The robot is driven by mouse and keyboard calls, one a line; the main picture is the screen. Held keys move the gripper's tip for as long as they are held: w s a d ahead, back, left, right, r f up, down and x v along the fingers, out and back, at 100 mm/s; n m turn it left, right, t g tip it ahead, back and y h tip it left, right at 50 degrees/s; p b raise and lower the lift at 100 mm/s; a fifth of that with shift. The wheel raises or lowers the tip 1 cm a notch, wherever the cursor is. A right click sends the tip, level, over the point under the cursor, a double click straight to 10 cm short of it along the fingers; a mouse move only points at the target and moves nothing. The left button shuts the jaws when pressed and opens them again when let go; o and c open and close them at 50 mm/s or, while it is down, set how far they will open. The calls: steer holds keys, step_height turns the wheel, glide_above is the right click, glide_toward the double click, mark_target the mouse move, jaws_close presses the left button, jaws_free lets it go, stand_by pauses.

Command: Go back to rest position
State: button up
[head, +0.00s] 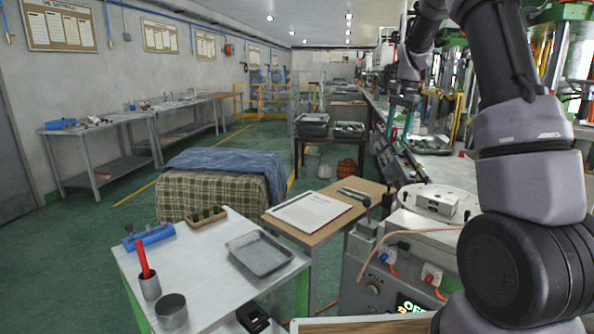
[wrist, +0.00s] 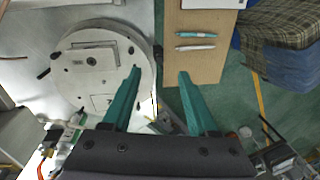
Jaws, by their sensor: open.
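My gripper (head: 398,122) hangs from my raised arm at the right of the head view, its teal fingers pointing down. In the wrist view my gripper (wrist: 159,73) has its fingers spread apart with nothing between them. Below it in that view are a round white machine plate (wrist: 85,85) on the left and the wooden board (wrist: 192,68) on the right. The white machine (head: 436,203) also shows at the right of the head view. The gripper appears above and apart from these surfaces.
A white table (head: 200,262) holds a grey tray (head: 260,254), a metal cup (head: 171,311) and a red stick in a holder (head: 148,283). A paper sheet (head: 309,211) lies on the wooden board. A cloth-covered stack (head: 210,191) stands behind. Green floor is free at left.

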steer(key=s+a+r+n+t+y, duration=0.1)
steer(key=s+a+r, duration=0.2)
steer(key=s+r, duration=0.4)
steer(key=s+a+r+n+t, duration=0.2)
steer(key=s+r, duration=0.3)
steer(key=s, duration=0.4)
steer(key=s+a+n+t, duration=0.1)
steer(key=s+a, duration=0.1)
steer(key=s, duration=0.7)
steer(key=s+a+f+n+t, duration=0.1)
steer(key=s+a+n, duration=0.1)
steer(key=s, duration=0.8)
steer(key=shift+a+t, duration=0.3)
steer(key=shift+t, duration=0.1)
